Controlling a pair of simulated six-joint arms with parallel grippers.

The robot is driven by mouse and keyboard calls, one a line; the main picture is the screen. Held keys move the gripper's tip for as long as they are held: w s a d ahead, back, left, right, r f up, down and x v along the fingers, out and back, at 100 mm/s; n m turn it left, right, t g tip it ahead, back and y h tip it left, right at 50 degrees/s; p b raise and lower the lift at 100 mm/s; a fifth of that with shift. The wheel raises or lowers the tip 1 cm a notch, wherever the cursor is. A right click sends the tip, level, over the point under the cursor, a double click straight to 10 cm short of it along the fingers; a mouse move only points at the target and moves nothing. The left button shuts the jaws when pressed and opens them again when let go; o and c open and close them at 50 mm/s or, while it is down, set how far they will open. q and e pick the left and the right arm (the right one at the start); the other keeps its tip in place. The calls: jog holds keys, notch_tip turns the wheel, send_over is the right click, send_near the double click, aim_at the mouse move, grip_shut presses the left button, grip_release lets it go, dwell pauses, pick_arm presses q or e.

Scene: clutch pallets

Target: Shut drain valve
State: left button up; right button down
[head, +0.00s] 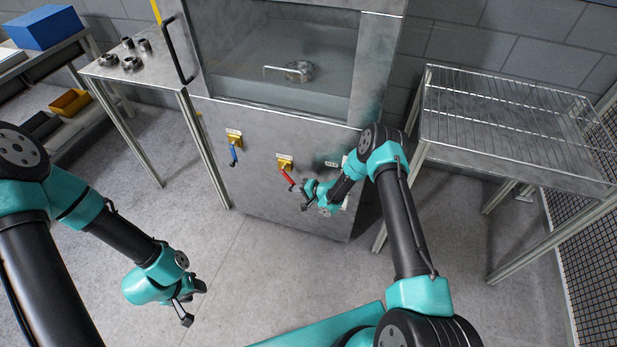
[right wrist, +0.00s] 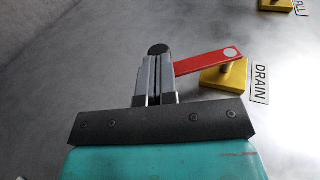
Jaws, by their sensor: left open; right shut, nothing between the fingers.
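The drain valve has a red lever (head: 287,177) on a yellow body (head: 285,164) on the front of the steel cabinet. In the head view the lever slants down and right. In the right wrist view a DRAIN label (right wrist: 260,83) stands beside the yellow body (right wrist: 226,78), and the red lever (right wrist: 207,61) reaches toward my fingers. My right gripper (right wrist: 158,52) is shut and empty, with its fingers beside the lever's free end; I cannot tell if they touch. It also shows in the head view (head: 304,196). My left gripper (head: 194,304) is open, low over the floor.
A blue-levered valve (head: 233,154) sits left of the drain valve. Another label (head: 333,164) shows beside my right arm. A wire-rack table (head: 510,115) stands right, a parts table (head: 130,70) left.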

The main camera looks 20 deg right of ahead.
jog(key=a+f+t+y, duration=0.1)
jog(key=w+a+f+t+y, duration=0.1)
jog(key=shift+w+a+f+y, duration=0.1)
jog(key=shift+w+f+y, duration=0.15)
jog(key=shift+y, duration=0.15)
jog(key=shift+w+a+f, duration=0.45)
jog(key=shift+w+a, duration=0.1)
jog(key=shift+a, duration=0.2)
jog(key=s+d+f, duration=0.2)
jog(key=s+d, duration=0.5)
jog(key=d, duration=0.2)
jog(key=s+d+f, duration=0.2)
jog(key=s+d, duration=0.6)
jog(key=d, duration=0.1)
jog(key=shift+s, duration=0.15)
jog(key=shift+r, duration=0.15)
